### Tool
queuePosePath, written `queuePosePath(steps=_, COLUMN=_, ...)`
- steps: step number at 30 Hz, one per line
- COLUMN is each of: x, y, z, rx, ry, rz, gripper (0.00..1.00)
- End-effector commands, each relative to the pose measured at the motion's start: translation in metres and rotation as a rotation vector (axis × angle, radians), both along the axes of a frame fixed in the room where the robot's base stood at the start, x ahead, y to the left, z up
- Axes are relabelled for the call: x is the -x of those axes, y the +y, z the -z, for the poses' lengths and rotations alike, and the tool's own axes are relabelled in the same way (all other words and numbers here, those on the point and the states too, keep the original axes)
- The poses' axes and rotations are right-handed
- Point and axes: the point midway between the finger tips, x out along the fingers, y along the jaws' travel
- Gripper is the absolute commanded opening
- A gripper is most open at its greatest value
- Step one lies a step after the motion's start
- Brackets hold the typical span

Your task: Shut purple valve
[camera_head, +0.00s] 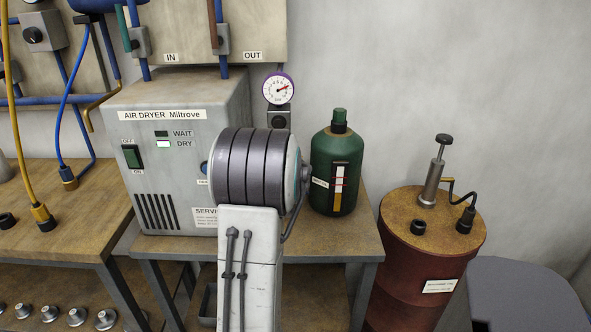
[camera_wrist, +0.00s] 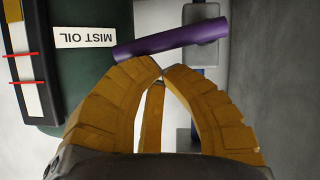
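The purple valve handle (camera_wrist: 172,40) shows in the wrist view as a bar lying nearly crosswise over a blue pipe with a grey body. My gripper (camera_wrist: 161,74) has yellow-brown fingers drawn together at the tips, with nothing seen between them. The tips are just below the handle's middle in the picture; I cannot tell whether they touch it. In the head view, my arm hides the gripper and the purple handle. A purple-rimmed gauge (camera_head: 278,88) stands above a grey block, beside the air dryer (camera_head: 187,150).
The green mist oil bottle (camera_head: 336,172) stands close by on the bench, and its label (camera_wrist: 86,36) is upside down in the wrist view. A red drum (camera_head: 425,265) stands to the right. Green (camera_head: 122,28) and brown (camera_head: 212,24) handles are on the panel above the dryer.

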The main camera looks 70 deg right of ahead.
Motion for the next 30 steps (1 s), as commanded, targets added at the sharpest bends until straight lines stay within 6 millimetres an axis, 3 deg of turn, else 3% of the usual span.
queuePosePath(steps=17, x=0.004, y=0.000, z=0.022, rx=0.001, ry=0.002, rz=0.005, gripper=0.00)
queuePosePath(steps=30, x=0.004, y=0.001, z=0.024, rx=-0.011, ry=0.005, rz=0.007, gripper=0.00)
